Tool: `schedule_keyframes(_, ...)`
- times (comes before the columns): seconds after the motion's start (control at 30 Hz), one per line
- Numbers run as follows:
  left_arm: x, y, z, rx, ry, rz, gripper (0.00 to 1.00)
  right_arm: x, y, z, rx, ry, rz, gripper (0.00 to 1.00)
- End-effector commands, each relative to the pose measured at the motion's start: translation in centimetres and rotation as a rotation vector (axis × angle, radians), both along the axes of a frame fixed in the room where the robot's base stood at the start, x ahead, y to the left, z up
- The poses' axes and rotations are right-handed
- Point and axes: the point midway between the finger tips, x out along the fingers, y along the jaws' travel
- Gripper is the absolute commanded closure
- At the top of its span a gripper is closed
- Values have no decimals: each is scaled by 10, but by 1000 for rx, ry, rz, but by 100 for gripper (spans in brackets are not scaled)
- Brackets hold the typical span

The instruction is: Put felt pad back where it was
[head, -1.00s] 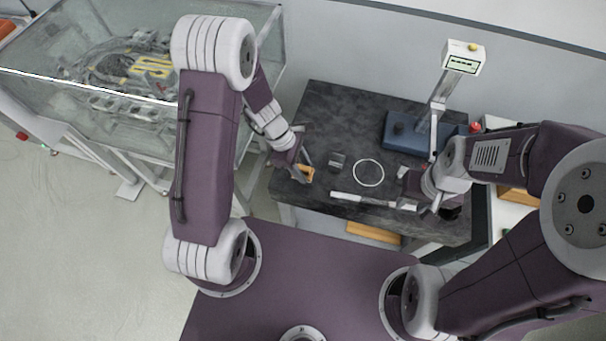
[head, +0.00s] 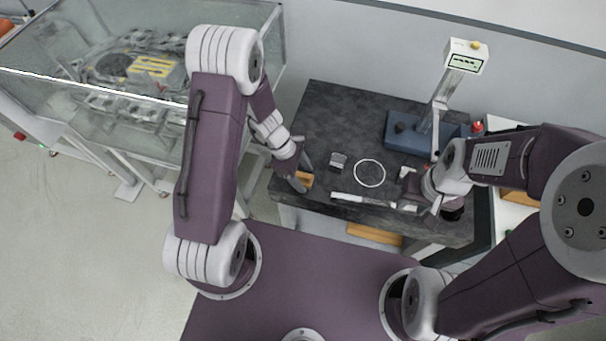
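My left gripper (head: 303,173) is low over the left front edge of the dark table (head: 345,108). A small tan-orange piece (head: 305,180) shows at its fingers; I cannot tell whether it is gripped. My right gripper (head: 437,204) is low at the table's right front, its fingers mostly hidden by its own wrist. A dark round piece (head: 453,213) shows just below it. I cannot tell which piece is the felt pad. A thin white ring (head: 370,173) lies flat mid-table, with a small grey block (head: 338,161) to its left.
A white bar-shaped tool (head: 362,200) lies along the front edge. A small white piece (head: 407,171) lies right of the ring. A blue-based stand (head: 405,131) with a display (head: 466,58) is at the back right. A glass-walled case (head: 60,60) stands left. The table's back left is clear.

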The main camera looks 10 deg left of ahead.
Motion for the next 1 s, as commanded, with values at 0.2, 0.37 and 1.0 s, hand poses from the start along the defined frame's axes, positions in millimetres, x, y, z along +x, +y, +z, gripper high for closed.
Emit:
schedule_keyframes(0.2, 1, 6, 21, -1, -4, 1, 39, 0, 0, 10, 0, 0, 0, 64)
schedule_keyframes(0.37, 2, 23, 61, 0, -6, 2, 39, 0, 0, 21, 0, 0, 0, 64)
schedule_keyframes(1.0, -38, 53, 136, 155, -174, -539, 39, 0, 0, 27, 0, 0, 0, 64)
